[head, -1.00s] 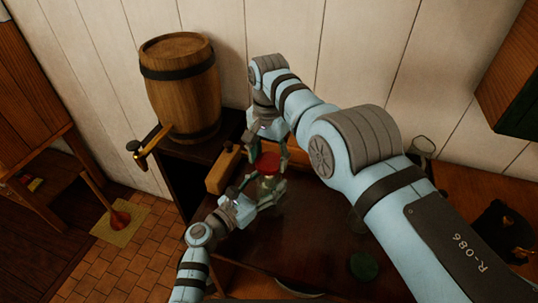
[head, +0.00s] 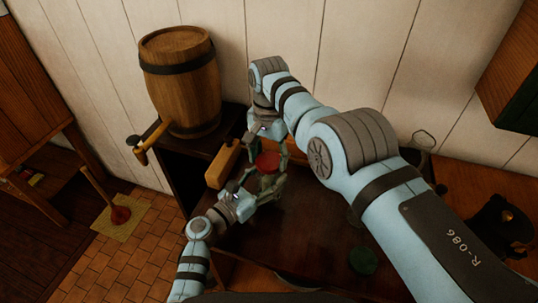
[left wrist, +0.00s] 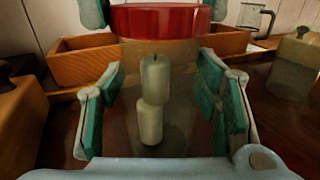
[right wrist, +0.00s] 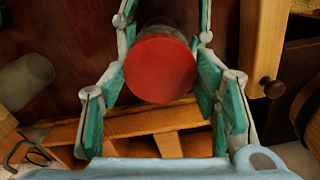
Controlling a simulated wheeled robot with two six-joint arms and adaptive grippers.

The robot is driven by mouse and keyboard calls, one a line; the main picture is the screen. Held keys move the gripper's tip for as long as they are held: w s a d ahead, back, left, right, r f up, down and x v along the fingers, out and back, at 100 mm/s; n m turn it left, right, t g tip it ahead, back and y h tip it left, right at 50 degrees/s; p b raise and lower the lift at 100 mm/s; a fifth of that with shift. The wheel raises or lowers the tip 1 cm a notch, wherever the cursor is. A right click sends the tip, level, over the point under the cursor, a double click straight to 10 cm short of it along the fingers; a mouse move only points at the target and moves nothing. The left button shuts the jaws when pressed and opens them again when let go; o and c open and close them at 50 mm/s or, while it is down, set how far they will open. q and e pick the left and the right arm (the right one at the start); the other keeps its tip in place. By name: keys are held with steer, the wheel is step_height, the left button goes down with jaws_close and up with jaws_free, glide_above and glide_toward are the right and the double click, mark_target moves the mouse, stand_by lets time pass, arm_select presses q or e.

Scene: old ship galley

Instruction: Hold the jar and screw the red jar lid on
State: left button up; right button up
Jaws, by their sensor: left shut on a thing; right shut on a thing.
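The red lid (head: 267,162) sits on top of the glass jar, and it looks level in the left wrist view (left wrist: 160,20). The clear jar (left wrist: 187,65) stands upright with pale candle-like pieces inside. My left gripper (head: 262,188) is shut around the jar body from the side. My right gripper (head: 270,145) comes from above and is shut on the red lid, which fills the space between its fingers in the right wrist view (right wrist: 160,68). Whether the lid's thread is engaged cannot be told.
A wooden tray (head: 222,165) lies behind the jar. A barrel with a tap (head: 180,80) stands at the back left. A glass mug (head: 423,140) is at the back right.

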steer(key=shift+f, duration=0.6)
steer(key=m, duration=0.3)
steer(key=shift+m, duration=0.3)
steer(key=m, duration=0.3)
steer(key=shift+m, duration=0.4)
steer(key=m, duration=1.5)
steer(key=o, duration=0.8)
